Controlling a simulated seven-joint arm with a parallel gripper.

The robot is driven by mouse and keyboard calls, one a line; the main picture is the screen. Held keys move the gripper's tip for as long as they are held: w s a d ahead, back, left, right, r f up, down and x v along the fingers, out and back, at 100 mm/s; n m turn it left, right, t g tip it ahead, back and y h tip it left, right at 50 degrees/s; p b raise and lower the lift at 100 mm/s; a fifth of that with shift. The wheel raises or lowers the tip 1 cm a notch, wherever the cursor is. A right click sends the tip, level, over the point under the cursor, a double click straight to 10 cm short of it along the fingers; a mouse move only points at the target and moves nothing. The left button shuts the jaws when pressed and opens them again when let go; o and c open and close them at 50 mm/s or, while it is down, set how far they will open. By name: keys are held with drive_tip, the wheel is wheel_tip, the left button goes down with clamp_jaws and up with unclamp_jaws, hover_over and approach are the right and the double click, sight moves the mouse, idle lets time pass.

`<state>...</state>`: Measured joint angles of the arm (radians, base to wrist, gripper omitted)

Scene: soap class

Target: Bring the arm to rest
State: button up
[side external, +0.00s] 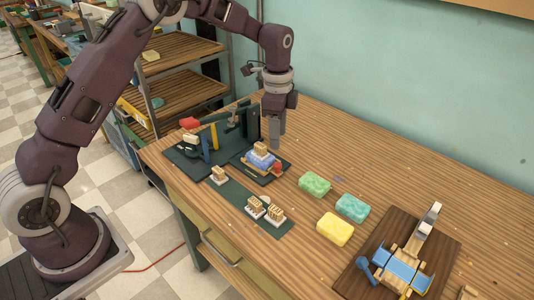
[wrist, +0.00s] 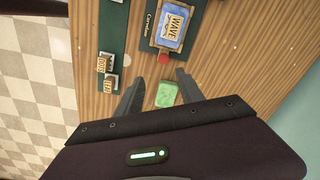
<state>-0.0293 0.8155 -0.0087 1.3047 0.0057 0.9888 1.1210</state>
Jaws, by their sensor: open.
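My gripper (side external: 276,134) is above the far part of the wooden table, close to the small green mat with the stamp press parts. It points down. In the wrist view its two fingers (wrist: 159,86) are spread apart with nothing held between them. A green soap bar (side external: 314,184) lies on the table below; it also shows in the wrist view (wrist: 166,95). A blue block with a wooden stamp marked "WAVE" (wrist: 176,25) sits on the small mat; this block (side external: 262,157) is just below the gripper in the side view.
A teal soap (side external: 352,207) and a yellow soap (side external: 335,229) lie near the green one. Several wooden stamps (side external: 267,211) stand on a dark green strip. A board with a blue and wood device (side external: 402,268) is at the front right. A dark upright press (side external: 240,124) stands left of my gripper.

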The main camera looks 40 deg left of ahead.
drive_tip(key=s+r+n+t, duration=0.2)
drive_tip(key=s+r+n, duration=0.3)
drive_tip(key=s+r, duration=1.05)
drive_tip(key=s+d+r+n+t, duration=0.1)
drive_tip(key=s+n+t, duration=0.2)
drive_tip(key=s, duration=1.6)
drive_tip(key=n, duration=0.4)
drive_tip(key=shift+s+r+n, duration=0.15)
drive_tip(key=shift+n, duration=0.15)
